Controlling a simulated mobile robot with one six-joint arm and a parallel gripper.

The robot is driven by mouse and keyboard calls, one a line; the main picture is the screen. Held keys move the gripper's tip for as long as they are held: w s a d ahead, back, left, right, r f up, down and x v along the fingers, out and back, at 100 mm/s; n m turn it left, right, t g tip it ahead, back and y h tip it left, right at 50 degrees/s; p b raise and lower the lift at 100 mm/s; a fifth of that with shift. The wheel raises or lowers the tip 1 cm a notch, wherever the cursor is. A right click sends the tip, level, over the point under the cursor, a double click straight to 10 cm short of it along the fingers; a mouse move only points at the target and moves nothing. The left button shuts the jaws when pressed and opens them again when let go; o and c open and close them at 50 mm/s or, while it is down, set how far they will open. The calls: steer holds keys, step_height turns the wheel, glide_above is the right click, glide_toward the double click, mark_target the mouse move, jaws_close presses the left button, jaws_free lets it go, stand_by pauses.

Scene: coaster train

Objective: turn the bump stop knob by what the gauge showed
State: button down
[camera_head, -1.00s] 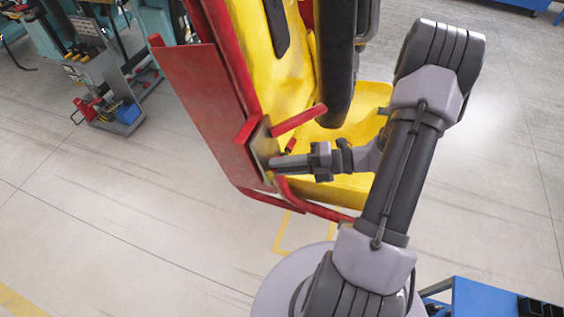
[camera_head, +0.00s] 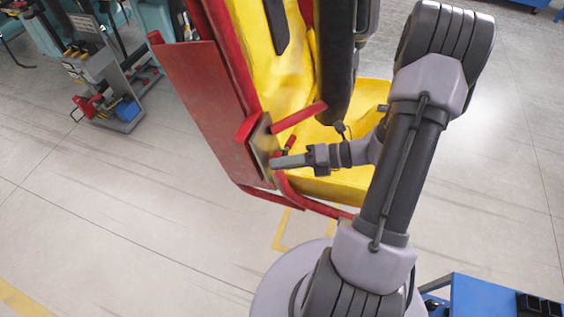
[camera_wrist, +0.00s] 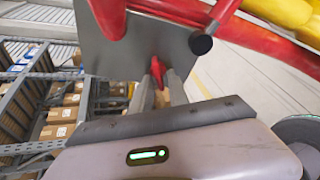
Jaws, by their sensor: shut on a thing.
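My gripper (camera_head: 273,162) reaches from the right to a grey metal plate (camera_head: 262,142) on the side of the red and yellow coaster seat (camera_head: 285,75). In the wrist view, my gripper (camera_wrist: 162,88) is shut on a small red piece, which looks like the bump stop knob (camera_wrist: 158,68), in front of the grey plate (camera_wrist: 150,45). The fingers hide part of the knob, so its marks and exact angle do not show. No gauge is readable in these views.
A red bar (camera_head: 298,118) projects just above my gripper. A black round end (camera_wrist: 201,44) shows close to the right of the fingers in the wrist view. A grey tool cart (camera_head: 108,85) stands at the far left. The floor between is open.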

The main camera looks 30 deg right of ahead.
stand_by(0.3)
steer(key=c, duration=1.5)
jaws_free()
steer(key=shift+s+d, duration=0.1)
steer(key=shift+c, duration=0.2)
steer(key=p+v, duration=0.1)
steer(key=v, duration=1.6)
steer(key=shift+d+r, duration=0.15)
steer(key=shift+r, duration=0.05)
